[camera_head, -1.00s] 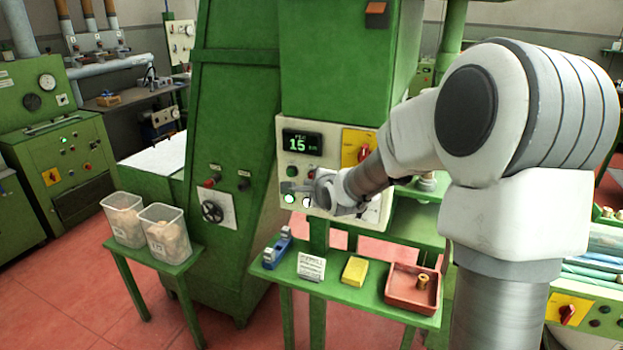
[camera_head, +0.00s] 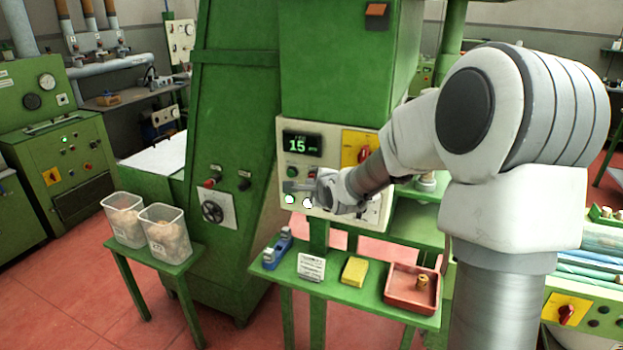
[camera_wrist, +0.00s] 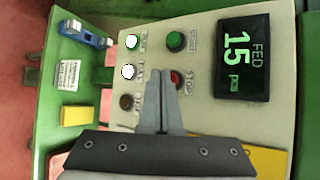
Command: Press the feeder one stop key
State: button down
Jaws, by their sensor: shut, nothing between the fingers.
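The cream control panel (camera_head: 328,138) is on the green machine, with a display (camera_head: 302,144) reading 15. In the wrist view, the red stop key (camera_wrist: 177,77) has "STOP" lettering beside it, and a finger partly covers its edge. A green key (camera_wrist: 175,41) is above it in that view; it also shows in the head view (camera_head: 291,171). My gripper (camera_wrist: 160,74) is shut and empty, its tips beside the red key at the panel. In the head view, my gripper (camera_head: 288,187) is in front of the panel's lower left. I cannot tell whether it touches.
Two white lamps (camera_wrist: 131,41) (camera_wrist: 128,71) and a dark brown one (camera_wrist: 126,102) line the panel. A yellow plate with a red switch (camera_head: 362,150) is to the right. Below, a green shelf holds a blue item (camera_head: 278,247), card, yellow block (camera_head: 354,271) and red tray (camera_head: 397,303).

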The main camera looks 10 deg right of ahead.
jog(key=shift+w+d, duration=0.3)
jog(key=shift+w, duration=0.05)
dwell(0.7)
jog(key=shift+s+a, duration=0.5)
jog(key=shift+s, duration=0.15)
jog(key=shift+s+a, duration=0.1)
jog(key=shift+s+a+b, duration=0.2)
jog(key=shift+s+a, duration=0.5)
jog(key=shift+s, duration=0.3)
jog(key=shift+s+a+b, duration=0.2)
jog(key=shift+s+a, duration=0.5)
jog(key=shift+s, duration=0.25)
